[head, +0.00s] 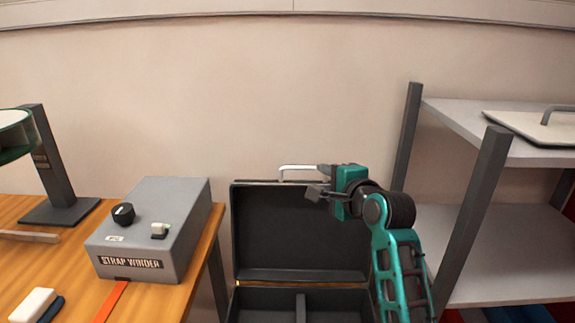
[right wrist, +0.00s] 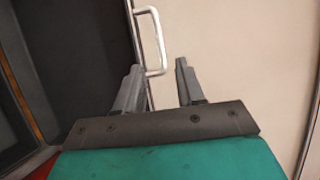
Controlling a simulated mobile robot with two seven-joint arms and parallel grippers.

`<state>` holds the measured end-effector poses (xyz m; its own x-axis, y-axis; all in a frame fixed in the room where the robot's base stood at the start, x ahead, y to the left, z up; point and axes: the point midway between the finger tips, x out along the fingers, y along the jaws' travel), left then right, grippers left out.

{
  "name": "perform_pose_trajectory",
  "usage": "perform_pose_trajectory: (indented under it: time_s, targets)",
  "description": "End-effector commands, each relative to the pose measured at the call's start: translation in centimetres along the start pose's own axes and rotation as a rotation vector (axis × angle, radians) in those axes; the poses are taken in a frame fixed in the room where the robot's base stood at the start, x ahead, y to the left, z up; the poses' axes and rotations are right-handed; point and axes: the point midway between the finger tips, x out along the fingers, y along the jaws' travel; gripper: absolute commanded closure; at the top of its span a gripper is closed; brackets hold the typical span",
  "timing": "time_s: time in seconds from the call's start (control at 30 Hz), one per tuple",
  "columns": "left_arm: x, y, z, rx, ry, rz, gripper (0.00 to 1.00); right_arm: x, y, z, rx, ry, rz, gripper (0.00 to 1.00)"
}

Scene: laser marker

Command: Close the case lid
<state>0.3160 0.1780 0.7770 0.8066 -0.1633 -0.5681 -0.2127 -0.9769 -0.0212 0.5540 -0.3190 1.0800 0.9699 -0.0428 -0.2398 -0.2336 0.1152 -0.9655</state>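The dark case stands open between the wooden table and the shelf. Its lid (head: 275,235) is raised about upright behind the base (head: 270,304), which has a divider inside. A pale metal handle (head: 298,168) sits on the lid's top edge; it also shows in the right wrist view (right wrist: 158,40). Contact cannot be told. My left gripper is not in view.
A grey strap winder box (head: 150,235) with an orange strap (head: 113,300) is on the wooden table (head: 60,265) at left, beside a dark stand (head: 53,175). A grey shelf unit (head: 500,245) with dark posts stands close at right. A plain wall is behind.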

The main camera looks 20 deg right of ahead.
Motion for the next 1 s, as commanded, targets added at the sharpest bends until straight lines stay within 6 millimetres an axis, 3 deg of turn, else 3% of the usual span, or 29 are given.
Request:
perform_pose_trajectory:
  time_s: [0.17,0.7,1.0]
  targets:
    - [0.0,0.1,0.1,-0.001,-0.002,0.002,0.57,1.8,0.0,-0.1,0.000,0.001,0.001,0.62]
    - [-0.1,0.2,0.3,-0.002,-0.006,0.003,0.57,10.2,0.0,0.0,-0.004,0.001,0.001,0.62]
    - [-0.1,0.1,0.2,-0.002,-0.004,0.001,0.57,12.5,0.0,-0.1,-0.003,0.001,0.001,0.62]
